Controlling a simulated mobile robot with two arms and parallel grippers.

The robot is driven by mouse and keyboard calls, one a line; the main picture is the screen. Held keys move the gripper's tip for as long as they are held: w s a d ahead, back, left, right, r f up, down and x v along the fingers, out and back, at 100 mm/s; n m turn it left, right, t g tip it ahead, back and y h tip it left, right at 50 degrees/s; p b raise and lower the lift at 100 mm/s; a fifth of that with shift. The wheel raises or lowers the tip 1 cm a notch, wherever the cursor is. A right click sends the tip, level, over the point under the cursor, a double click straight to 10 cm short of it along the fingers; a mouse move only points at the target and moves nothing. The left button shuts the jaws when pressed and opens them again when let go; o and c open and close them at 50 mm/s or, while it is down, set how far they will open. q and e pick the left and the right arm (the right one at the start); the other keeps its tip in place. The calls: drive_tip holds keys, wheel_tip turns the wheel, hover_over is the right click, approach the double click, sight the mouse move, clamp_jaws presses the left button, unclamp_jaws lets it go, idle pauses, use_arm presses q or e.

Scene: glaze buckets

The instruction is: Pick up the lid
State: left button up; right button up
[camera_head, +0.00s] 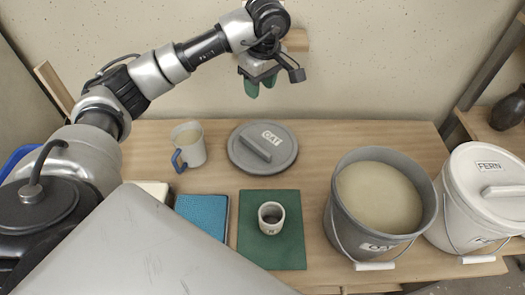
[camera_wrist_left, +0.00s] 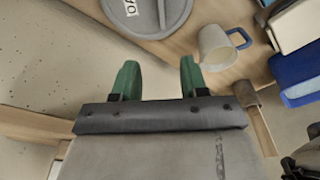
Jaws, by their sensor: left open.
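The grey round lid (camera_head: 246,163) lies flat on the table, with a bar handle on top and a white label that seems to read OAT. It also shows, cut off, at the top of the left wrist view (camera_wrist_left: 172,18). My left gripper (camera_head: 261,84) is open and empty, its green fingers pointing down above and beyond the lid's far side. In the left wrist view the fingers (camera_wrist_left: 159,68) are apart, with nothing between them. My right gripper is not in view.
A grey open bucket (camera_head: 340,212) of pale glaze and a white lidded bucket (camera_head: 455,212) labelled FERN stand right of the lid. A mug with blue handle (camera_head: 190,143) stands left. A small cup (camera_head: 271,222) stands on a green mat (camera_head: 285,255). A blue book (camera_head: 203,215) lies nearer.

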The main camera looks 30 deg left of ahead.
use_arm(q)
wheel_tip(320, 180, down, 10)
drive_tip(key=b, duration=0.8)
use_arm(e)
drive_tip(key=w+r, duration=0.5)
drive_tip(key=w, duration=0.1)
use_arm(q)
drive_tip(key=b, duration=0.4)
hover_over(255, 145)
drive_tip(key=d, duration=0.1)
wheel_tip(255, 145, down, 8)
drive_tip(key=shift+d+r, duration=0.15)
drive_tip(key=f, duration=0.2)
drive_tip(key=a+f+b, duration=0.1)
drive_tip(key=f, duration=0.1)
drive_tip(key=shift+a+f, duration=0.15)
drive_tip(key=shift+f, duration=0.55)
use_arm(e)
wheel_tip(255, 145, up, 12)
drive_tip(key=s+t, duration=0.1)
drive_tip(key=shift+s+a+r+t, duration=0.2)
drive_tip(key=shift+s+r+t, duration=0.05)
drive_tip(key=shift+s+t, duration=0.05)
use_arm(q)
drive_tip(key=shift+f, duration=0.2)
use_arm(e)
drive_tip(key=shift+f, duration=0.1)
use_arm(q)
clamp_jaws()
